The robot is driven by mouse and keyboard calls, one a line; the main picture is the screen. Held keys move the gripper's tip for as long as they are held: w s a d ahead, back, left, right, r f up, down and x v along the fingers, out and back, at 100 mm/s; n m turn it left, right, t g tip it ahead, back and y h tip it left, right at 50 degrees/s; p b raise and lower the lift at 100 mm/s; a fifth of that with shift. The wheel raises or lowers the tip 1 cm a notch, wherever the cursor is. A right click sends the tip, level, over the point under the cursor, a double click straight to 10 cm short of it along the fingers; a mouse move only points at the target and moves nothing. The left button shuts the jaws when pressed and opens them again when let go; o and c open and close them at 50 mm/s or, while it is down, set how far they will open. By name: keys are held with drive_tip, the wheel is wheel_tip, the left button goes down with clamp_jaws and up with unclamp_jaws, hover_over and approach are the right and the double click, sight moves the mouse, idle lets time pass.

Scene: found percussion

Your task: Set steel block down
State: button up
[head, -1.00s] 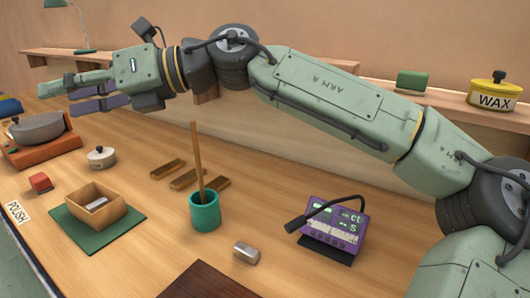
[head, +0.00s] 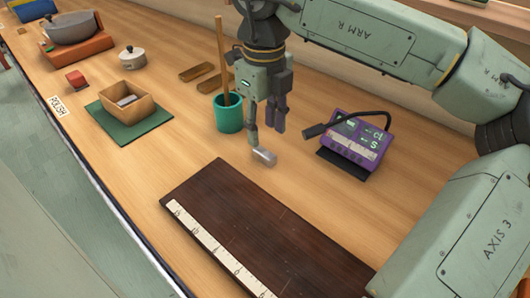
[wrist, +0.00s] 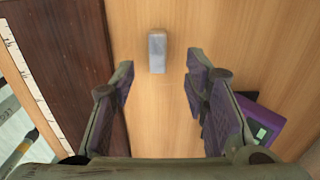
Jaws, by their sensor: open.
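The steel block (head: 264,157), a small grey bar with rounded edges, lies on the wooden bench (head: 175,150) near the dark board. It also shows in the wrist view (wrist: 157,52), at the top centre. My gripper (head: 266,132) points down just above the block. In the wrist view my gripper (wrist: 160,68) is open, with a finger to each side and the block beyond the tips, in line with the gap. The fingers look apart from the block and hold nothing.
A dark board (head: 255,225) with a marked pale strip lies in front. A teal cup (head: 228,116) with a tall stick stands left of my gripper. A purple device (head: 352,145) with a bent black arm stands right. A wooden box (head: 127,100) sits on a green mat further left.

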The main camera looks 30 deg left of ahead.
sight(264, 152)
drive_tip(key=f+p, duration=0.1)
drive_tip(key=f, duration=0.1)
drive_tip(key=f+p, duration=0.1)
drive_tip(key=f, duration=0.2)
drive_tip(key=shift+s+f, duration=0.2)
drive_tip(key=shift+f, duration=0.1)
drive_tip(key=shift+c, duration=0.3)
clamp_jaws()
